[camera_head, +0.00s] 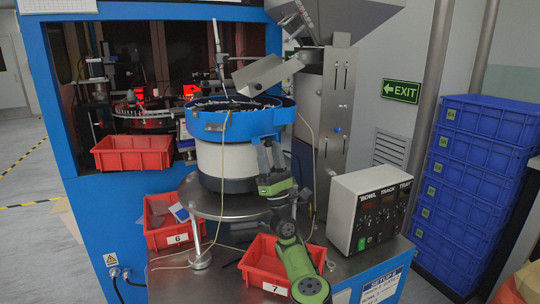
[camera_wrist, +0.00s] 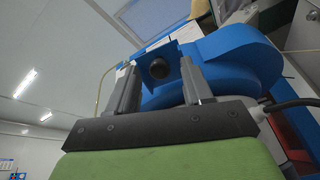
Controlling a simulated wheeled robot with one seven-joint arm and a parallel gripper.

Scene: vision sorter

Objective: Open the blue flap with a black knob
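The black knob (camera_wrist: 158,68) shows in the wrist view on the blue flap (camera_wrist: 166,52), at the side of the blue bowl feeder. My gripper (camera_wrist: 159,63) is open, with one grey finger on each side of the knob. Gaps show between the knob and both fingers, so it is not clasped. In the head view my gripper (camera_head: 268,154) is at the front right of the blue bowl rim (camera_head: 238,123). The flap and knob cannot be made out there, as my gripper and arm cover that area.
A grey hopper chute (camera_head: 268,76) hangs over the bowl. A control box (camera_head: 370,207) stands on the right. Red bins stand at the machine window (camera_head: 132,153) and on the bench, marked 6 (camera_head: 172,228) and 7 (camera_head: 262,262). Blue crates (camera_head: 470,180) are stacked at far right.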

